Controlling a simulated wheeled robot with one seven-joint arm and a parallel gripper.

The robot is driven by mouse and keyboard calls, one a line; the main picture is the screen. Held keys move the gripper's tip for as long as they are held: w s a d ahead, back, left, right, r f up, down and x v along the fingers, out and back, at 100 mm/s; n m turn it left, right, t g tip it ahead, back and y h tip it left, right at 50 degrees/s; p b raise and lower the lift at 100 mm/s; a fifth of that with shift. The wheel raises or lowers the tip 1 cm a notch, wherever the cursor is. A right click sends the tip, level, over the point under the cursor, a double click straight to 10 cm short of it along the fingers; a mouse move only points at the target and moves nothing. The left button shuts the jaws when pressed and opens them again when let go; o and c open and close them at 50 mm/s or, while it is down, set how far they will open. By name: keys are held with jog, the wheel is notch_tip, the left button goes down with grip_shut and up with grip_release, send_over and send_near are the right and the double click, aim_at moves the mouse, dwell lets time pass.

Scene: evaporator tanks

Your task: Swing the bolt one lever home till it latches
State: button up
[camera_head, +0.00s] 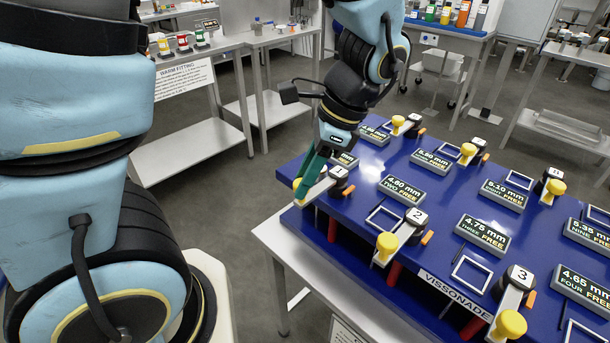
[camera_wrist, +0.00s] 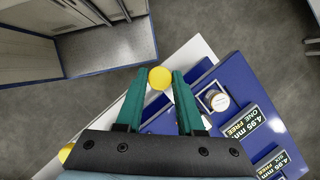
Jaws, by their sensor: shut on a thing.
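The bolt one lever is a pale bar with a yellow knob (camera_wrist: 159,78) at its outer end and a black pivot cap marked 1 (camera_head: 338,172). It points left, out over the near left corner of the blue bench top (camera_head: 385,157). My gripper (camera_head: 301,188) has green fingers and is shut on the lever at its knob. In the wrist view the knob sits between the fingertips. The fingers hide part of the bar. The bolt one sign (camera_wrist: 257,122) reads 4.95 mm ONE FREE in the wrist view; my gripper partly covers it in the head view.
The bolt two lever (camera_head: 387,246) and bolt three lever (camera_head: 509,324) stand along the near edge, with more levers and FREE signs behind. Orange pegs and square frames stand between them. A grey shelf table (camera_head: 190,150) is at the left; open floor lies between.

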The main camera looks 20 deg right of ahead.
grip_shut()
dwell(0.7)
